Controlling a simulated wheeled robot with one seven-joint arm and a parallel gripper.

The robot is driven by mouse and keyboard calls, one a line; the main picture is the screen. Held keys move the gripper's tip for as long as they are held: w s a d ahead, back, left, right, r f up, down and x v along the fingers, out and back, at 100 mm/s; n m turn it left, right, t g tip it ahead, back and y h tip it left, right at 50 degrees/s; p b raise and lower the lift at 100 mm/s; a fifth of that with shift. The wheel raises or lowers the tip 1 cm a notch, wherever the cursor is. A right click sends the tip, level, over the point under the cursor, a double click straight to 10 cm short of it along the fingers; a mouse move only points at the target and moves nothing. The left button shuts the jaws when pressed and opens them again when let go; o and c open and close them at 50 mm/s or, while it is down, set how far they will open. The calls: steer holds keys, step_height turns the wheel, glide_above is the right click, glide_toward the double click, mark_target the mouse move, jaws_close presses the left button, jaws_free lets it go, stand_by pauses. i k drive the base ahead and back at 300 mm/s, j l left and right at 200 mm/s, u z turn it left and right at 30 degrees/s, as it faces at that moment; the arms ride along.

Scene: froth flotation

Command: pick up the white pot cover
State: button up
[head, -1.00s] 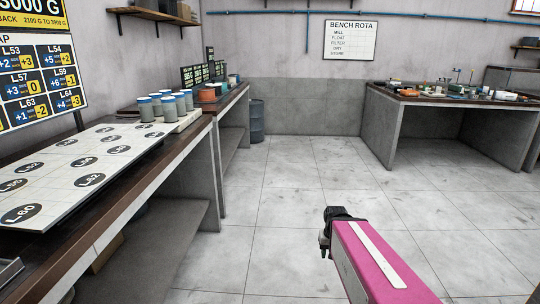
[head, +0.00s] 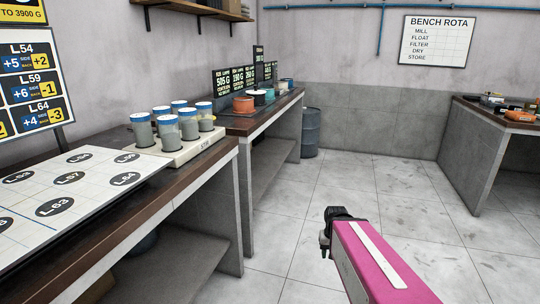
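I cannot make out the white pot cover for certain in the head view. On the far part of the left bench stand an orange pot (head: 243,105), a dark pot with a pale top (head: 259,97) and a small pale-topped item (head: 287,83) by the bench's far end. My gripper (head: 326,245) is at the lower middle, at the end of my pink arm, over the floor and well away from these pots. Its fingers are small and dark, and their opening does not show clearly.
Several blue-lidded jars (head: 167,131) stand on a pale tray (head: 190,150) on the near bench, beside a white labelled board (head: 100,200). A dark drum (head: 311,133) stands past the left benches. Another bench (head: 500,120) is at right. The floor (head: 370,190) between is clear.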

mark_target(256, 89)
steer(key=i+l+u, duration=0.15)
steer(key=i+u, duration=0.35)
steer(key=i, duration=0.6)
